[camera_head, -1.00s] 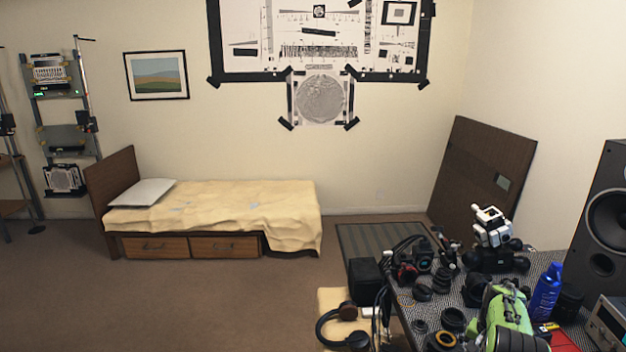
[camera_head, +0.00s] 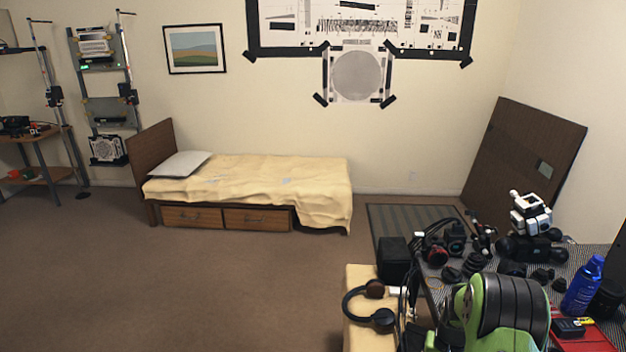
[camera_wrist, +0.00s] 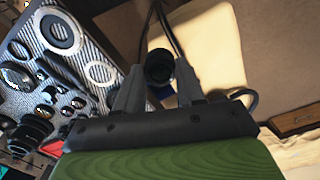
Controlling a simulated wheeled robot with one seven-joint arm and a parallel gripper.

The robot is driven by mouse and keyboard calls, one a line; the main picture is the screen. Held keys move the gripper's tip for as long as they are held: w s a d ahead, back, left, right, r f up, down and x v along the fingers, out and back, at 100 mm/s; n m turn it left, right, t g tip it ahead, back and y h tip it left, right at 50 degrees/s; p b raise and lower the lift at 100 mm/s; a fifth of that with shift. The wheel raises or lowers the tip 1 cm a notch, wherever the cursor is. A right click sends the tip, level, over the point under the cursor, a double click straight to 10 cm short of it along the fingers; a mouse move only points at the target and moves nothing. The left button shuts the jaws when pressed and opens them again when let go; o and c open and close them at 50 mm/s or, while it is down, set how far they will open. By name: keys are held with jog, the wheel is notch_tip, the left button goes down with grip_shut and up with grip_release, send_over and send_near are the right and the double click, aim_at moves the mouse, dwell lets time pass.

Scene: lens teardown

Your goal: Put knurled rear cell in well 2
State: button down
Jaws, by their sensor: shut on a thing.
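In the wrist view, my gripper (camera_wrist: 158,82) is shut on a small dark round part, which I take to be the knurled rear cell (camera_wrist: 158,66). The part sits between the two grey fingers, its round end showing; its knurling is too dark to make out. It is held in the air, with the table to the left in that view. In the head view, my green and black arm covers the front of the table, and the fingertips and held part cannot be made out. I cannot identify well 2 in either view.
The patterned table (camera_wrist: 98,22) bears pale rings (camera_wrist: 100,72) and several dark lens parts. In the head view, a blue bottle (camera_head: 581,287), a black box (camera_head: 392,260) and headphones (camera_head: 371,305) are near my arm. Open carpet (camera_head: 230,285) lies to the left.

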jog(key=s+a+f+n, duration=0.1)
jog(key=a+n, duration=0.1)
jog(key=a, duration=0.6)
jog(key=s+a+f+n, duration=0.1)
jog(key=a+n, duration=0.2)
jog(key=a, duration=0.6)
jog(key=shift+a+f, duration=0.25)
